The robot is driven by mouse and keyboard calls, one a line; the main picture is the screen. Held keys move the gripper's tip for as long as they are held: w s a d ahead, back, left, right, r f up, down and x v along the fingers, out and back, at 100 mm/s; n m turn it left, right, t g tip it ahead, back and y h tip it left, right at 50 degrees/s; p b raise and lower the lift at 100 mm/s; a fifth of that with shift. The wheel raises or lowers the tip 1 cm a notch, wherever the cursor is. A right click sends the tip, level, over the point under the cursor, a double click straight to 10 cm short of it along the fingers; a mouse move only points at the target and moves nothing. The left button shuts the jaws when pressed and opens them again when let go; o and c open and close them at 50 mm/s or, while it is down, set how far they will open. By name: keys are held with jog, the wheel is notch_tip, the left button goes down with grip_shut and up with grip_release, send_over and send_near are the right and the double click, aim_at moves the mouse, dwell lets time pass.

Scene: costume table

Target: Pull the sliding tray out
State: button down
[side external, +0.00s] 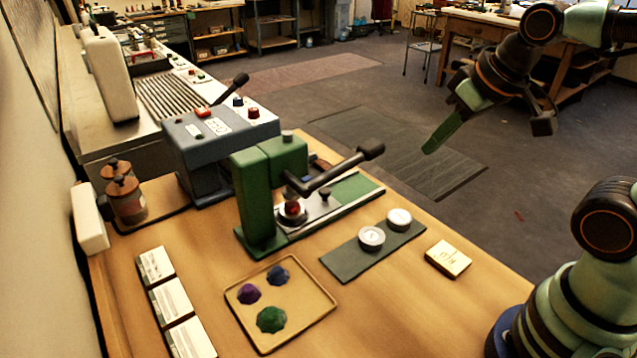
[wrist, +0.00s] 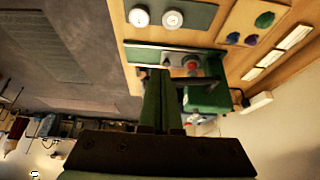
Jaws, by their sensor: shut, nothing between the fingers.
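The green press (side external: 258,190) stands on the wooden table with its dark lever pointing right. My gripper (side external: 431,148) is shut and empty, in the air beyond the table edge, apart from the tray and knob. Its green fingers (wrist: 160,74) are together in the wrist view.
A dark mat (side external: 345,263) with two round white-topped tins and a yellowish box (side external: 448,258) lie in front of the press. A shallow tray (side external: 310,319) holds purple, blue and green pieces. A grey machine (side external: 215,145) stands behind. The air around my gripper is clear.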

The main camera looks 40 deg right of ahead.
jog(key=c, duration=1.5)
grip_release()
jog(key=shift+c, duration=0.2)
jog(key=o, duration=1)
jog(key=shift+w+r, duration=0.15)
jog(key=shift+w, duration=0.15)
jog(key=w+n, duration=0.1)
jog(key=w, duration=0.1)
jog(key=w+r+g, duration=0.1)
jog(key=w, duration=0.1)
jog(key=w+n, duration=0.1)
jog(key=w, duration=0.1)
jog(key=shift+w+a+r+n+g, duration=0.3)
jog(key=shift+a+r, duration=0.05)
jog(key=shift+r, duration=0.05)
jog(key=w, duration=0.2)
jog(key=w+f+n+g, duration=0.1)
jog(key=w, duration=0.1)
jog(key=w+n, duration=0.1)
jog(key=w, duration=0.1)
jog(key=shift+a+f, duration=0.15)
jog(key=shift+a, duration=0.2)
jog(key=w+f+n+g, duration=0.2)
jog(key=w+f, duration=0.2)
jog(key=w, duration=0.2)
jog(key=n+g, duration=0.1)
jog(key=n, duration=0.1)
send_near(325, 190)
notch_tip(325, 190, down, 8)
jog(key=shift+f, duration=0.25)
